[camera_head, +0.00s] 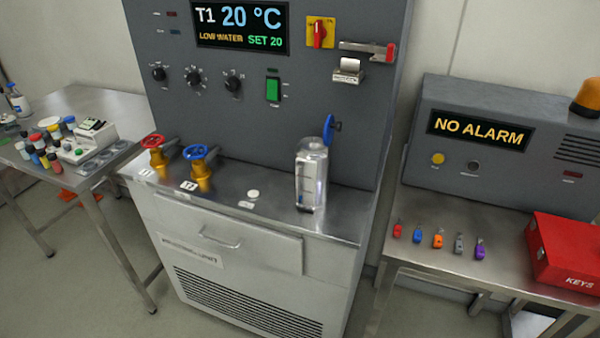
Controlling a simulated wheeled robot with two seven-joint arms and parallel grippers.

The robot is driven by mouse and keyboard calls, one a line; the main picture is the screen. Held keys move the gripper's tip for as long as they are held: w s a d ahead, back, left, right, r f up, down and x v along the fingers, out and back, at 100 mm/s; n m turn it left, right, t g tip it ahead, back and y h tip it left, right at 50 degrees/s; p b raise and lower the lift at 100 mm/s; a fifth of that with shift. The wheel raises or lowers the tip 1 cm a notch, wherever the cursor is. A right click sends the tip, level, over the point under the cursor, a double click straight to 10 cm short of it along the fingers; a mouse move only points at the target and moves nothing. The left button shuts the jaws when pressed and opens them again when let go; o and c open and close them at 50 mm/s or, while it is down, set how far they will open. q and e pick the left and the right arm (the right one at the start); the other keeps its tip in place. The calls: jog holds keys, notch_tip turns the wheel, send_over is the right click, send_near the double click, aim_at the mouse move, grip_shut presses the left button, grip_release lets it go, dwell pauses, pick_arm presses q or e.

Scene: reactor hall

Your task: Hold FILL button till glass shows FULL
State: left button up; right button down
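A clear upright glass cylinder (311,180) with a grey cap stands on the right part of the steel ledge. I cannot read FULL or a level on it. A small round white button (253,193) lies flat on the ledge to its left, with a small label plate (246,205) in front. The label is too small to read, so I cannot confirm that it says FILL. The display (240,27) reads T1 20 °C, LOW WATER, SET 20. Neither of my grippers is in view.
A red-wheeled valve (153,142) and a blue-wheeled valve (196,153) stand left on the ledge. A blue handle (329,128) sticks out behind the glass. The right table holds several coloured padlocks, a red KEYS box (568,255) and a NO ALARM panel (480,130).

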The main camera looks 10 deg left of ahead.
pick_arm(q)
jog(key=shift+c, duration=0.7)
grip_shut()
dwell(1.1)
